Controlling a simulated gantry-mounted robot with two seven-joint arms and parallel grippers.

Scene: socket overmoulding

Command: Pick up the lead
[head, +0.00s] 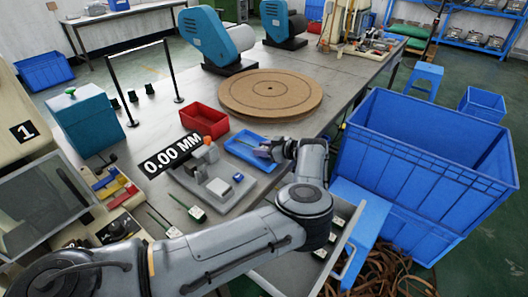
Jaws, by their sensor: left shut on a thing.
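My left arm reaches in from the lower left, and its gripper (264,151) is over the right side of a small blue tray (233,153). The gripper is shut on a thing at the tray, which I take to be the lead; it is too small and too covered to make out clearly. Two other leads, each with a white plug and a thin green part, lie on the table left of my forearm: one plug (197,213) and a second one (172,233). My right gripper is not in view.
A grey fixture (215,187) with a "0.00 MM" label stands left of the tray. Behind are a red bin (204,121) and a round brown turntable (270,93). A large blue crate (420,150) stands right. An open drawer (340,262) with white parts is beside my wrist.

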